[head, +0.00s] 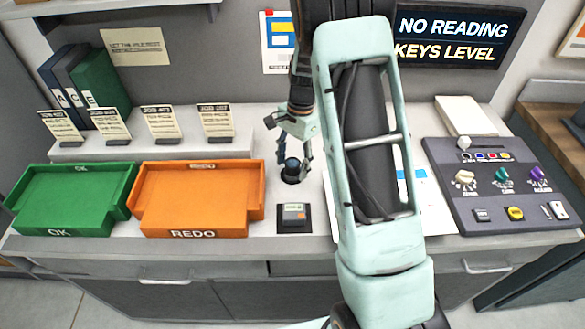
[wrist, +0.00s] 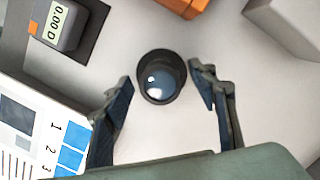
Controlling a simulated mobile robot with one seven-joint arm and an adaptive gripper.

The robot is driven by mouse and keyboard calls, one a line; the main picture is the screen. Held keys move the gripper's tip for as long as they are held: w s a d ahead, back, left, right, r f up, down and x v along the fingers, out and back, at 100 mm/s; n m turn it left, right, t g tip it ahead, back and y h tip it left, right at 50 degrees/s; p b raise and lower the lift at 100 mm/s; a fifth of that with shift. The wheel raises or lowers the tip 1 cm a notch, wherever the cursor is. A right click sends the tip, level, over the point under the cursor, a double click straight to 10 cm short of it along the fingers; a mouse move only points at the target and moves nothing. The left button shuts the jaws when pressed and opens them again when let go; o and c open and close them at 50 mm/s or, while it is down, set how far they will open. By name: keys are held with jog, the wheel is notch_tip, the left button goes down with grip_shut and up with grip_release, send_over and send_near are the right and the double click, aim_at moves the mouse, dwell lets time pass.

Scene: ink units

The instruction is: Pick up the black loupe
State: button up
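The black loupe (head: 291,170) is a small dark cylinder standing on the white counter, to the right of the orange tray. In the wrist view the loupe (wrist: 161,77) shows from above as a black ring with a bluish glass lens. My gripper (head: 293,152) is over the loupe in the head view. In the wrist view its two blue-padded fingers (wrist: 165,82) are spread wide, one on each side of the loupe, with a gap on both sides. Nothing is held. I cannot tell the exact height of the fingertips over the counter.
A grey meter (head: 294,217) on a dark pad sits just in front of the loupe. The orange REDO tray (head: 196,213) and green OK tray (head: 68,213) are to the left. A dark control panel (head: 490,213) is at right. A printed sheet (wrist: 40,135) lies near the loupe.

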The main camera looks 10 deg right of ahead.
jog(key=c, duration=1.1)
jog(key=shift+r, duration=0.1)
